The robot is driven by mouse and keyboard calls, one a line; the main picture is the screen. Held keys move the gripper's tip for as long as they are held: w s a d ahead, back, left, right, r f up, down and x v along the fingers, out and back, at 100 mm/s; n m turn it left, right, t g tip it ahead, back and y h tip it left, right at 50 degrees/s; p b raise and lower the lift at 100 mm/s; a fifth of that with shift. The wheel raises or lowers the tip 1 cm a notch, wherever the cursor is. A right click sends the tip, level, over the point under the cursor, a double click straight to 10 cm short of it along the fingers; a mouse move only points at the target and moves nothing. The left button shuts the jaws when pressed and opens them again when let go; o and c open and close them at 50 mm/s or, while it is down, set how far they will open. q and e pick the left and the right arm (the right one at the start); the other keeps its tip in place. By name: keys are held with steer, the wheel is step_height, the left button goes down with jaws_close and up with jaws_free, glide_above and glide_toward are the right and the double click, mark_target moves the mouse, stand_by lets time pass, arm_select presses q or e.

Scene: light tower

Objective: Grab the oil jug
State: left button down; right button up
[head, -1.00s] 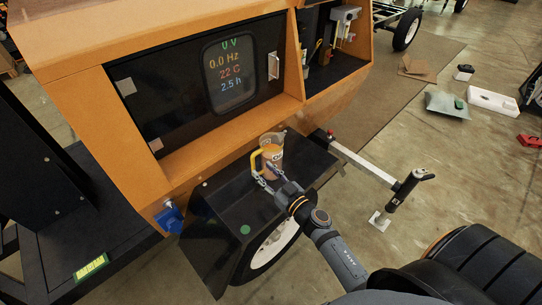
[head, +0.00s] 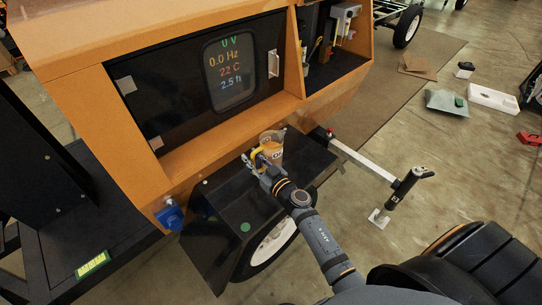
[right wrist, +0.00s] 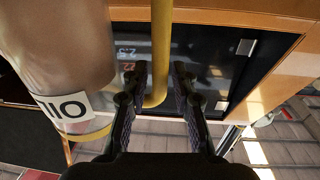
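The oil jug (head: 273,147) is a clear jug of amber oil with a yellow handle and an "OIL" label. It stands upright on the black fender (head: 228,207). In the right wrist view its body (right wrist: 62,50) fills the upper left, and the yellow handle (right wrist: 161,50) comes down between my fingers. My right gripper (head: 256,164) is at the handle side of the jug. In the right wrist view its fingers (right wrist: 160,88) are parted on both sides of the handle, with narrow gaps showing. My left gripper is not in view.
The orange tower body with its dark display panel (head: 232,74) rises just behind the jug. A wheel (head: 272,243) sits under the fender. A metal outrigger arm with a black jack (head: 402,194) extends to the right.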

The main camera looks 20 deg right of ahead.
jaws_close()
steer(key=shift+r, duration=0.25)
stand_by(0.4)
steer(key=shift+r+p, duration=0.55)
steer(key=shift+p, duration=0.15)
steer(key=r+p, duration=0.2)
steer(key=shift+w+d+r, duration=0.1)
steer(key=shift+d+r, duration=0.15)
steer(key=shift+r, duration=0.05)
steer(key=d+r+p, duration=0.1)
steer(key=r, duration=0.1)
steer(key=d+r+p, duration=0.1)
steer(key=d, duration=0.1)
steer(key=d+r+p, duration=0.1)
steer(key=r+p, duration=0.1)
steer(key=shift+w+d+r, duration=0.3)
steer(key=shift+w+d, duration=0.05)
steer(key=shift+d, duration=0.05)
steer(key=d, duration=0.2)
steer(key=d+r, duration=0.1)
steer(key=d, duration=0.1)
steer(key=w+d+r, duration=0.1)
steer(key=shift+d, duration=0.4)
steer(key=shift+w+d+r, duration=0.1)
steer(key=shift+d+r, duration=0.25)
steer(key=shift+d, duration=0.35)
steer(key=shift+w+d+r, duration=0.1)
steer(key=shift+d+r, duration=0.2)
steer(key=shift+d, duration=0.35)
